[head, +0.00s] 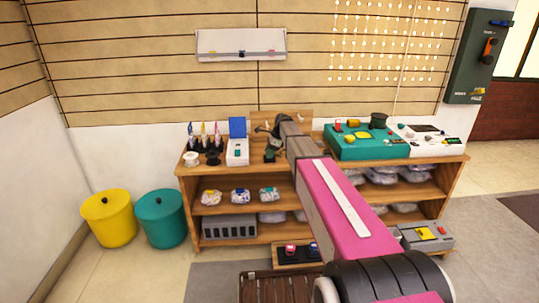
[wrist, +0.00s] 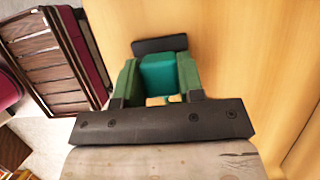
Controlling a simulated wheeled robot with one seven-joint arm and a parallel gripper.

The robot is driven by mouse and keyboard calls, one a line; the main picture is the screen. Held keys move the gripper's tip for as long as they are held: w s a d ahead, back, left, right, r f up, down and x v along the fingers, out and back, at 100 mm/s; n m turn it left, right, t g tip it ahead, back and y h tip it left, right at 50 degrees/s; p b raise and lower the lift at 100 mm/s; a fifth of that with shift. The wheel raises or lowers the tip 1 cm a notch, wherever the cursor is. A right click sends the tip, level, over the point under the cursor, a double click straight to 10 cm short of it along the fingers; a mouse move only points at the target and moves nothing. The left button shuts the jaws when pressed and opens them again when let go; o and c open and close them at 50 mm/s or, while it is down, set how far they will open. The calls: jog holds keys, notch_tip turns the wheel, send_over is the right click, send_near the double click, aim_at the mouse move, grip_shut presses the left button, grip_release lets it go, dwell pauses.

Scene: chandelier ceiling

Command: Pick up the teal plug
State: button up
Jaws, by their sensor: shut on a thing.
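The teal plug (wrist: 158,74) sits between the two green fingers of my gripper (wrist: 158,88) in the wrist view. The fingers touch it on both sides, and the gripper is shut on it. A dark flat piece (wrist: 160,45) shows just beyond the plug; I cannot tell whether it is part of it. In the head view my gripper (head: 272,148) is at the top of the wooden shelf unit (head: 225,180), small and partly hidden by my arm. The plug cannot be made out there.
A teal case (head: 365,148) stands to the right on the shelf top. Yellow (head: 108,220) and teal (head: 161,220) bins stand on the floor at left. A slatted wooden crate (wrist: 42,70) shows below.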

jog(key=shift+r, duration=0.5)
notch_tip(320, 180, up, 3)
jog(key=s+a+r, duration=0.6)
jog(key=a+r, duration=0.2)
jog(key=shift+s+r, duration=0.15)
jog(key=shift+r, duration=0.2)
jog(key=shift+d, duration=0.1)
jog(key=w+d+r, duration=0.3)
jog(key=d, duration=0.5)
jog(key=w+d+r, duration=0.3)
jog(key=d, duration=0.5)
jog(key=w+d+r, duration=0.2)
jog(key=d+r, duration=0.1)
jog(key=d, duration=0.4)
jog(key=shift+w+d, duration=0.4)
dwell(0.4)
jog(key=shift+d, duration=0.1)
